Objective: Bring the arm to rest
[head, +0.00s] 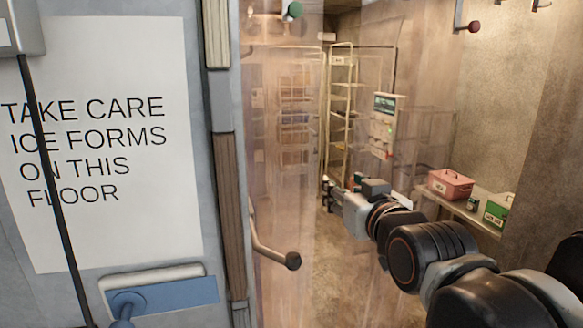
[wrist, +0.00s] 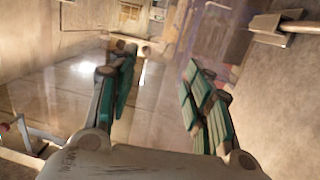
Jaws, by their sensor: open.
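My gripper (head: 326,186) is at the end of my arm, which reaches from the lower right towards the middle of the head view. In the wrist view my gripper (wrist: 160,95) shows its two green-padded fingers spread well apart, with nothing between them. The fingertips are small in the head view. They appear in front of the clear hanging strips, but I cannot tell whether they touch them.
A door with a notice (head: 95,140) and a blue handle (head: 165,297) stands at the left. A curved bar handle (head: 275,248) juts near the strips (head: 285,150). A shelf at the right holds a pink box (head: 450,184) and a green box (head: 497,211). A tall rack (head: 341,90) stands behind.

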